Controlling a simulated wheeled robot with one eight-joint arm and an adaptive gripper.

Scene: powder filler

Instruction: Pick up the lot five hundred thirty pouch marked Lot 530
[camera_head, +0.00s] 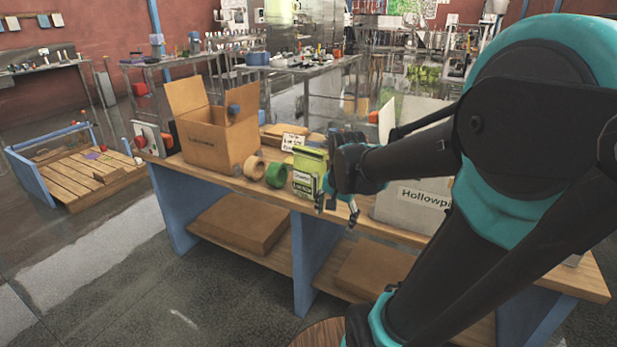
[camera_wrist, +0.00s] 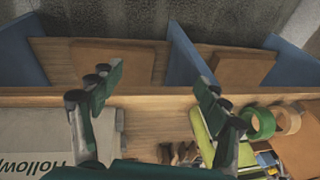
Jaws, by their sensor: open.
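A yellow-green pouch (camera_head: 309,165) stands upright on the wooden workbench, with a white label and smaller print that I cannot read surely as Lot 530. My gripper (camera_head: 337,203) is open and empty, just right of the pouch and in front of the bench. In the wrist view my gripper (camera_wrist: 158,80) has its fingers wide apart over the bench's front edge. The pouch's green edge (camera_wrist: 200,132) shows there beside and partly behind the right finger.
Left of the pouch are a green tape roll (camera_head: 276,174), a tan tape roll (camera_head: 253,168) and an open cardboard box (camera_head: 215,148). A white card (camera_head: 292,142) stands behind. A grey Hollow-lettered box (camera_head: 410,208) stands to the right. Flat boxes lie on the lower shelf.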

